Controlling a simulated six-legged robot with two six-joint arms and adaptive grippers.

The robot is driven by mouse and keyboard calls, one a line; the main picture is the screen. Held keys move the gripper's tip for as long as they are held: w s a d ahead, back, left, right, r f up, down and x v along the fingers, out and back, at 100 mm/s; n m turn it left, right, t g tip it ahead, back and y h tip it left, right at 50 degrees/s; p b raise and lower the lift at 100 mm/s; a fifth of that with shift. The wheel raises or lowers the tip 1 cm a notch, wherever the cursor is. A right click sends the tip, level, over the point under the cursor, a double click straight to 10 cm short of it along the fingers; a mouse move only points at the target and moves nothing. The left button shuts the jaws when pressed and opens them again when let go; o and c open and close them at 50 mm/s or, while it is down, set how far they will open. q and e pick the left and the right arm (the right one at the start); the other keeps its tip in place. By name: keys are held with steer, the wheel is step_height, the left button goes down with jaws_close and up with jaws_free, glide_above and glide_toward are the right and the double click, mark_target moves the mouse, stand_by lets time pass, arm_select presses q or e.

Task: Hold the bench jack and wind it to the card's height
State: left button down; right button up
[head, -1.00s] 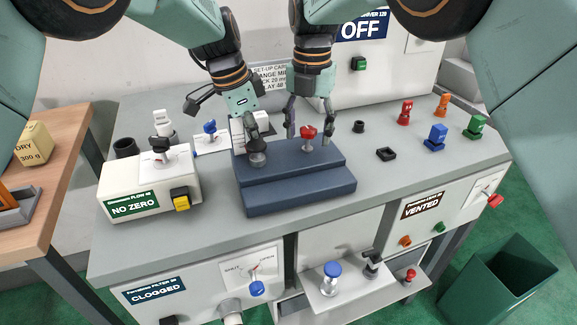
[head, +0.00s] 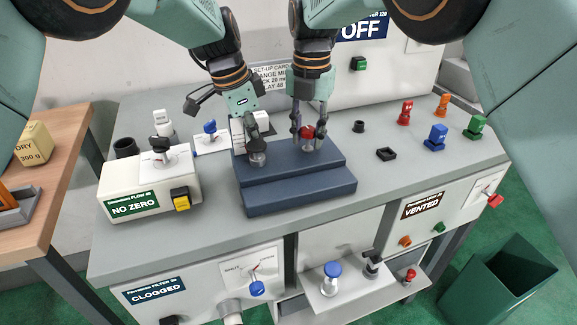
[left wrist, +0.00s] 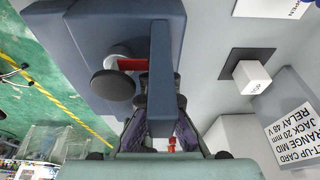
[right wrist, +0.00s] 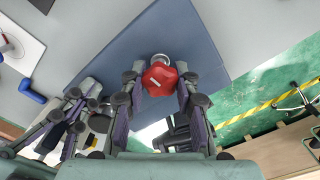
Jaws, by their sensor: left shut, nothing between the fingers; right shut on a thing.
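The dark blue stepped block (head: 300,193), which I take for the bench jack, sits on the grey bench. A red knob (head: 307,131) on a light metal stem stands on its upper step. My right gripper (head: 307,141) points down from above with a finger on each side of the knob; the right wrist view shows the red knob (right wrist: 160,78) between the fingers. My left gripper (head: 257,133) is shut and empty at the block's left end, beside a grey round knob (head: 257,156). In the left wrist view, its fingertips are by a blue upright bar (left wrist: 161,60) near the grey disc (left wrist: 112,86).
The set-up card (left wrist: 290,130) stands behind and reads jack 20 mm. The NO ZERO box (head: 140,190) is left of the block. The bench front strip is clear.

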mark_target(309, 129)
steer(key=o, duration=1.1)
steer(key=shift+c, duration=0.2)
steer(key=shift+r, duration=2)
